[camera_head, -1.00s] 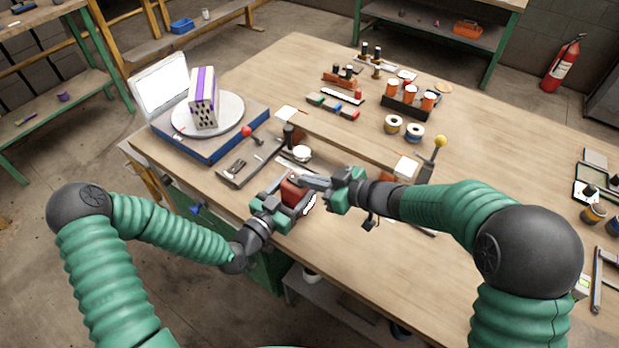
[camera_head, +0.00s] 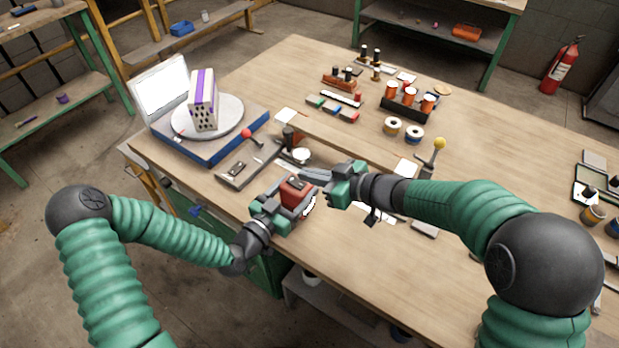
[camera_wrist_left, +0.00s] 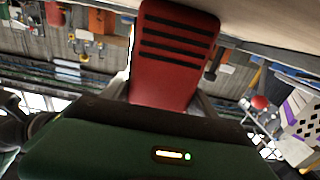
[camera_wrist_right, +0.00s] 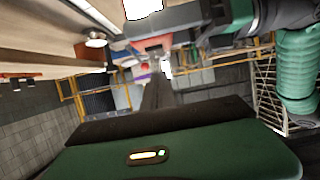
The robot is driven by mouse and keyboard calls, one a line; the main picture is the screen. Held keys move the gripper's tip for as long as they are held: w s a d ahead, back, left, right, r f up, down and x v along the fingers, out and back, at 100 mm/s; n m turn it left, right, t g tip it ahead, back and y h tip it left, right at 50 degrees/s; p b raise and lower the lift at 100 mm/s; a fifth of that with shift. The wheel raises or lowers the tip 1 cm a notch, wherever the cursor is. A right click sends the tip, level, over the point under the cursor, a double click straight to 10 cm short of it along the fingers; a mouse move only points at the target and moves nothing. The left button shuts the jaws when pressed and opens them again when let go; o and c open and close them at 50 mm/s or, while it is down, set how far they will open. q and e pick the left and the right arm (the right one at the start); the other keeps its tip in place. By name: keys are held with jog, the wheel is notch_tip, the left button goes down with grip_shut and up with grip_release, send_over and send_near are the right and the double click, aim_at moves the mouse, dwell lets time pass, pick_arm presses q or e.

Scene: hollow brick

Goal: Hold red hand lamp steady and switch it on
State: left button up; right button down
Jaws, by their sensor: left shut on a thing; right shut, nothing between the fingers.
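The red hand lamp (camera_head: 296,189) is held above the front edge of the workbench, with a dark patch on its top. In the left wrist view its red body (camera_wrist_left: 172,60) with black stripes fills the upper middle. My left gripper (camera_head: 290,200) is shut on the lamp from the near left side. A bright white patch shows on the lamp's right side; I cannot tell whether it is lit. My right gripper (camera_head: 306,176) is shut and empty, its fingertips just behind the lamp's top. I cannot tell whether they touch it.
A turntable (camera_head: 242,117) with a purple-striped hollow brick (camera_head: 203,98) stands at the left of the workbench. Behind the grippers are a long wooden bar, a yellow-knobbed lever (camera_head: 439,144) and several spools.

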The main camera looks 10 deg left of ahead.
pick_arm(q)
jog(key=shift+f, duration=0.15)
pick_arm(e)
jog(key=v, duration=1.1)
pick_arm(q)
jog(key=o, duration=1.8)
pick_arm(e)
jog(key=shift+w+a, duration=0.1)
